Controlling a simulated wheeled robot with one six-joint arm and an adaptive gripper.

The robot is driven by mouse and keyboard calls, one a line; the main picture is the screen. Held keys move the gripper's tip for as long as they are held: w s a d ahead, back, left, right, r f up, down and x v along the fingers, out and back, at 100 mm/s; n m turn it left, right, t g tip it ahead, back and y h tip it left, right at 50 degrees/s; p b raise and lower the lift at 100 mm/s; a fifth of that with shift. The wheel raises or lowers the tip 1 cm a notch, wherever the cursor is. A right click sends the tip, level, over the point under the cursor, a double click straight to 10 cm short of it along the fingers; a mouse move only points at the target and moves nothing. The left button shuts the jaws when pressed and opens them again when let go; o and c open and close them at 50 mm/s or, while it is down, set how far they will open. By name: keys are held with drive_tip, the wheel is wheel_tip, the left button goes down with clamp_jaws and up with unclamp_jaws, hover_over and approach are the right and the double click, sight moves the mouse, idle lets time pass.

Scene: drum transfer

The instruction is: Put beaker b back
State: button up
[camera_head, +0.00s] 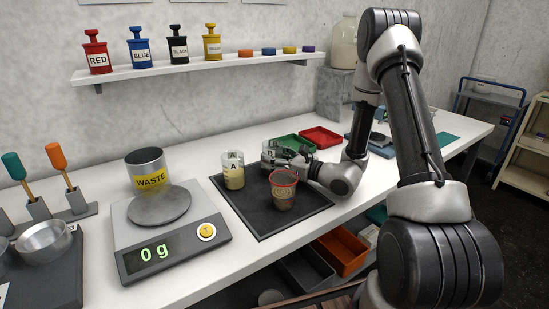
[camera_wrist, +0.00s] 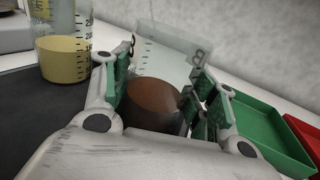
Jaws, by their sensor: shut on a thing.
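My gripper (camera_head: 287,158) is shut on beaker b (camera_wrist: 170,50), a clear beaker marked B with brown contents. In the wrist view its green-padded fingers (camera_wrist: 163,85) press on both sides of the beaker. In the head view beaker b (camera_head: 268,150) is partly hidden behind my gripper, at the back right of the dark mat (camera_head: 250,212). I cannot tell whether its base touches the mat. Beaker A (camera_head: 233,172), with yellow contents, stands on the mat to its left and shows in the wrist view (camera_wrist: 65,58).
A red-rimmed beaker (camera_head: 284,192) with dark contents stands on the mat in front of my gripper. A green tray (camera_head: 295,142) and a red tray (camera_head: 321,137) lie behind it to the right.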

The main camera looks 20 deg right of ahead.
drive_tip(key=o, duration=1.2)
drive_tip(key=shift+c, duration=0.2)
drive_tip(key=v, duration=1.2)
drive_tip(key=shift+a+r, duration=0.1)
